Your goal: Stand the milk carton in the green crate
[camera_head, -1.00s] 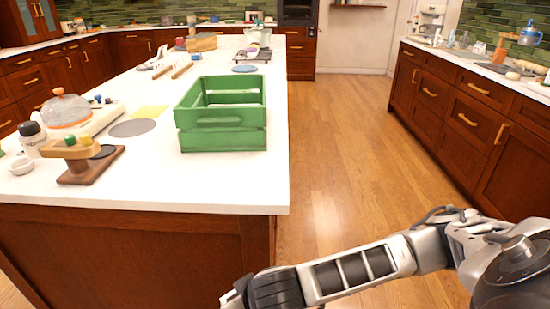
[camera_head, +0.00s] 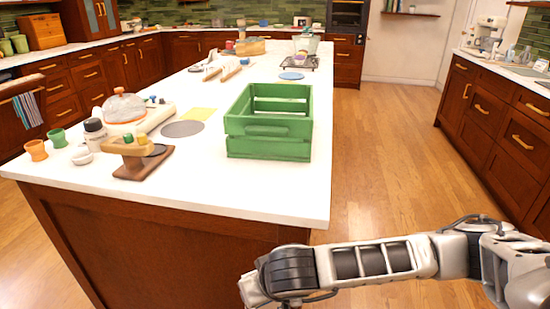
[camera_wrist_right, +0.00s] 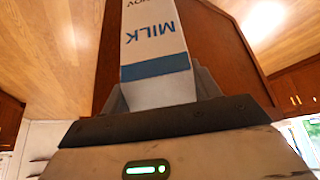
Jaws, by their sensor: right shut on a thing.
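The green crate (camera_head: 268,143) stands on the white island counter near its front right corner. Its slatted sides show, and I cannot see its whole floor. The milk carton (camera_wrist_right: 155,45), white with a blue band and the word MILK, shows in the right wrist view. My right gripper (camera_wrist_right: 157,95) is shut on the carton, with a jaw on either side of it. In the head view my right arm reaches in from the right, low in front of the counter, and neither the carton nor the fingertips can be made out. My left gripper is not in view.
A wooden stand (camera_head: 143,157), a glass-domed dish (camera_head: 124,107), a dark-capped bottle (camera_head: 95,131) and orange and green cups (camera_head: 36,150) stand left of the crate. A grey round mat (camera_head: 182,129) lies beside it. Counter in front of the crate is bare.

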